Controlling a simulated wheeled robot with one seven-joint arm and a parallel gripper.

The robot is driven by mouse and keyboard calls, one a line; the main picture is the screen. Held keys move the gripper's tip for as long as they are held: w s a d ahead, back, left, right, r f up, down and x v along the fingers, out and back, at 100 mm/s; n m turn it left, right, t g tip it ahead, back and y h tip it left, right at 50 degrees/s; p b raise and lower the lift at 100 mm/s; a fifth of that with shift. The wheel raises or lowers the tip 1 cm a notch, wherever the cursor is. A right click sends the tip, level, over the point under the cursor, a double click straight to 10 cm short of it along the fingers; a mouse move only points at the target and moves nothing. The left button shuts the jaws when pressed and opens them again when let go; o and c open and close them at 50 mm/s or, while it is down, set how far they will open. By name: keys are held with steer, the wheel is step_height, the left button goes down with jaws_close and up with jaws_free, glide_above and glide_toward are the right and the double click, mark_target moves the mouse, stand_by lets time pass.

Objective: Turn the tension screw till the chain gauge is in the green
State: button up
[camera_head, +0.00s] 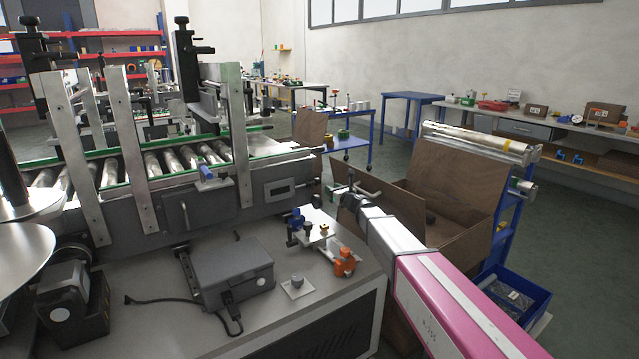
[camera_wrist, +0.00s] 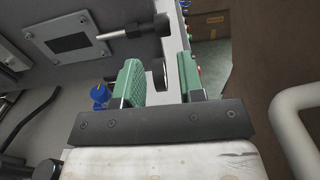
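A framed rectangular window that looks like the chain gauge (camera_wrist: 80,43) is on the grey machine side in the wrist view; it also shows in the head view (camera_head: 280,188). No green zone or pointer can be read. A metal rod with a black knob, likely the tension screw (camera_wrist: 148,27), sticks out to the right of the window. My gripper (camera_wrist: 160,80) is open, with its green-padded fingers apart, below and a little right of the knob. A dark round end (camera_wrist: 160,73) shows between the fingers; I cannot tell if it touches them.
A blue knob (camera_wrist: 100,95) is left of the fingers; blue and orange clamps (camera_head: 344,262) stand on the machine's corner. A grey box (camera_head: 232,272) sits on its top. A pale curved handle (camera_wrist: 295,125) is close at right.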

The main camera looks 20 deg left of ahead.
mark_target(318, 180)
steer(key=x, duration=1.1)
steer(key=shift+w+d, duration=0.1)
steer(key=shift+d, duration=0.05)
steer(key=c, duration=0.6)
